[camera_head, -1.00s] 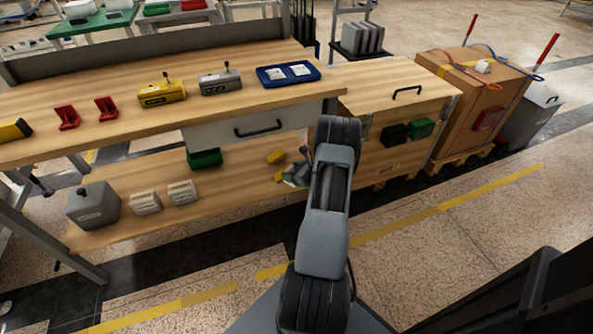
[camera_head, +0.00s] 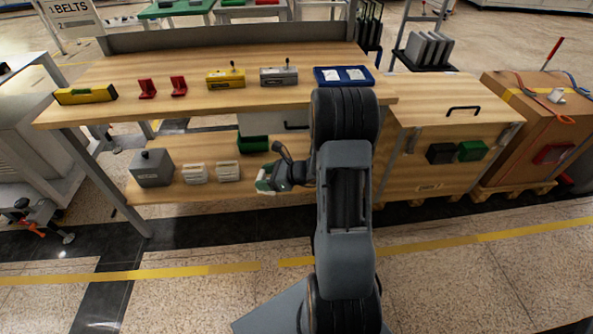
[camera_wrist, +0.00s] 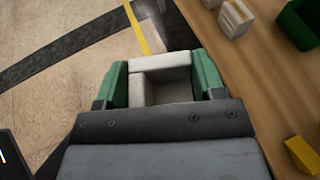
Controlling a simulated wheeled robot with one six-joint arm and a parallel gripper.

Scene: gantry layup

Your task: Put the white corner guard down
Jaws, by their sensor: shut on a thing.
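The white corner guard (camera_wrist: 160,62) is in the wrist view, between the green fingers of my gripper (camera_wrist: 161,78). My gripper is shut on it, one finger at each side. In the head view my gripper (camera_head: 266,180) is by the front of the bench's lower shelf (camera_head: 170,193); the guard is too small there to make out clearly. In the wrist view the guard is over the floor, with the wooden shelf (camera_wrist: 215,65) to its right. I see no surface touching it from below.
On the lower shelf stand a grey box (camera_head: 152,169), two white ribbed blocks (camera_head: 196,174) (camera_head: 228,171) and a green bin (camera_head: 253,143). A yellow block (camera_wrist: 302,155) lies on it. The benchtop (camera_head: 200,105) holds red brackets (camera_head: 147,88) and a blue tray (camera_head: 343,76). Floor in front is clear.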

